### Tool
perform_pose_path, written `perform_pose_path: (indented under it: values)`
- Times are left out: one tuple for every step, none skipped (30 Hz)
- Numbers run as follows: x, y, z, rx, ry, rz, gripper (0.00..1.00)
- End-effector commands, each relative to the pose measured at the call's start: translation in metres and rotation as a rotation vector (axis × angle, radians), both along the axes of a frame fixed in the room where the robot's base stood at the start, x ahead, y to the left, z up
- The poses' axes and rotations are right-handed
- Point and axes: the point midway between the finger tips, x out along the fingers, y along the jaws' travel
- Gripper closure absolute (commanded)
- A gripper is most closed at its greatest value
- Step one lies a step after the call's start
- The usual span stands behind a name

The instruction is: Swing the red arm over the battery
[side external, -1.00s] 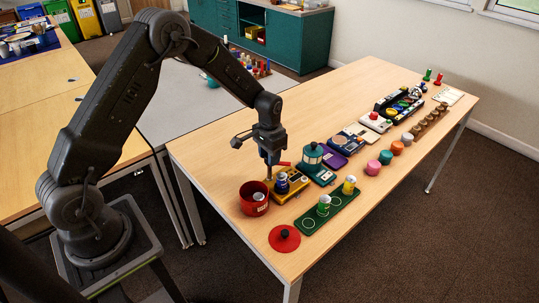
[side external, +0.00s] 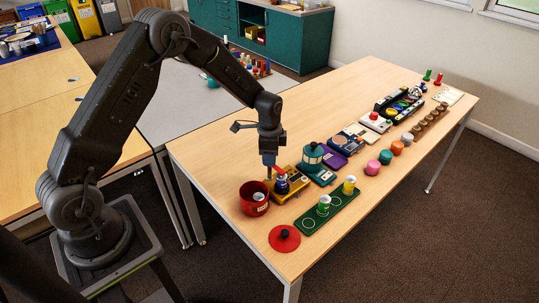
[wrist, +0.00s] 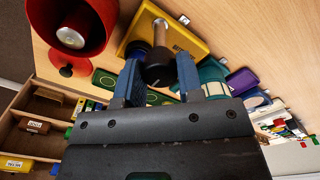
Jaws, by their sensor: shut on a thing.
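My gripper (side external: 268,165) stands over the back of a yellow base (side external: 297,190), pointing down. In the wrist view my gripper (wrist: 160,72) has its blue fingers on either side of a dark round knob (wrist: 158,68) and is shut on it. A pale post shows beyond the knob, above the yellow base (wrist: 190,38). The red arm (side external: 280,170) juts from beside the fingertips, low over a dark blue cylinder (side external: 281,186), which looks like the battery. The red arm cannot be made out in the wrist view. Whether it touches the battery is unclear.
A red bowl (side external: 251,205) with a silver can in it stands close left of the yellow base. A red lid (side external: 276,242) lies in front. A green tray (side external: 338,203) and a teal lantern-like thing (side external: 312,155) stand to the right.

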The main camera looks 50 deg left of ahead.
Motion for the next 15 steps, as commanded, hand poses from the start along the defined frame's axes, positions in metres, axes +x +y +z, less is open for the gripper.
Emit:
perform_pose_path:
  values:
    - [0.0004,-0.0001,0.0006,0.0,-0.001,-0.009,0.89]
    - [0.0004,-0.0001,0.0006,0.0,-0.001,-0.014,0.89]
    - [0.0004,-0.0001,0.0006,0.0,-0.001,-0.02,0.89]
    - [0.0004,-0.0001,0.0006,0.0,-0.001,-0.024,0.89]
    - [0.0004,-0.0001,0.0007,0.0,-0.001,-0.027,0.89]
    - [0.0004,-0.0001,0.0007,0.0,-0.001,-0.029,0.89]
    - [0.0004,-0.0001,0.0007,0.0,-0.001,-0.03,0.89]
    - [0.0004,-0.0001,0.0007,0.0,-0.001,-0.031,0.89]
    - [0.0005,-0.0001,0.0007,0.0,-0.001,-0.032,0.89]
    - [0.0004,-0.0001,0.0007,0.0,-0.001,-0.032,0.89]
    - [0.0004,-0.0001,0.0007,0.0,-0.001,-0.032,0.89]
    - [0.0005,-0.0002,0.0007,0.0,-0.001,-0.032,0.89]
    - [0.0005,-0.0002,0.0007,0.0,-0.001,-0.032,0.89]
    - [0.0004,-0.0001,0.0007,0.0,-0.001,-0.032,0.89]
    - [0.0005,-0.0002,0.0007,0.0,-0.001,-0.032,0.89]
